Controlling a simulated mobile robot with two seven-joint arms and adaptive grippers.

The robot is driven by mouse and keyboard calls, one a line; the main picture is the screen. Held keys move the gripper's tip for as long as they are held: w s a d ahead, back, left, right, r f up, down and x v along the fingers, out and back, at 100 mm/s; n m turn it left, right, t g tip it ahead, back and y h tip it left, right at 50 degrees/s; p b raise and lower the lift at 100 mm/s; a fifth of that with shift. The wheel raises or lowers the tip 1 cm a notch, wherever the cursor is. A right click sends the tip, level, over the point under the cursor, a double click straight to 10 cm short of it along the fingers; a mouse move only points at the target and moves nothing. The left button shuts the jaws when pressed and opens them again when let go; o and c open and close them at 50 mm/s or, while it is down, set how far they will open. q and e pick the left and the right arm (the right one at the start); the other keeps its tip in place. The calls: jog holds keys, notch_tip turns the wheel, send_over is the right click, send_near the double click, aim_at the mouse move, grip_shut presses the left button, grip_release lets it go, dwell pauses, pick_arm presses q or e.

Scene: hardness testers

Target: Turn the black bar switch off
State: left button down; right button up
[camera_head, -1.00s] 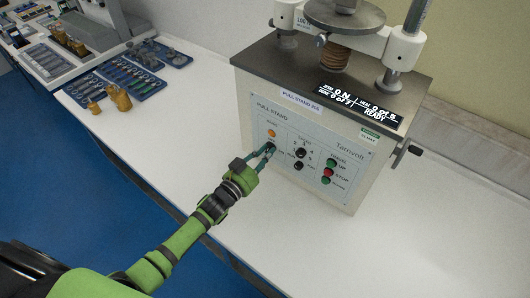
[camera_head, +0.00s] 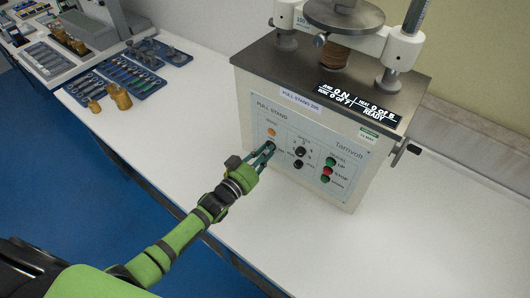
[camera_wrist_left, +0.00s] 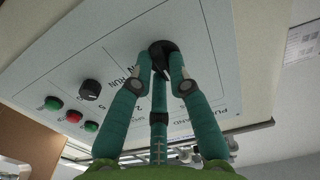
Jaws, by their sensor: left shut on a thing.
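The black bar switch (camera_wrist_left: 161,52) is on the front panel of the pull stand (camera_head: 300,137), below the orange lamp (camera_head: 271,132). In the head view it is mostly covered by my fingers. My left gripper (camera_head: 266,151) reaches up to the panel from the lower left. In the left wrist view my left gripper's green fingers (camera_wrist_left: 160,66) are closed on the switch, one finger on each side of it. The display (camera_head: 360,103) on top reads READY. My right gripper is not in view.
A black knob (camera_head: 300,152) and green and red buttons (camera_head: 327,171) sit right of the switch. Blue trays (camera_head: 128,76) and brass weights (camera_head: 120,97) lie at the table's left. The white tabletop (camera_head: 400,235) in front is clear.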

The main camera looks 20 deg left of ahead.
pick_arm(q)
jog(key=shift+f, duration=0.1)
jog(key=c, duration=1.2)
grip_release()
jog(key=v, duration=1.2)
jog(key=shift+s, duration=0.1)
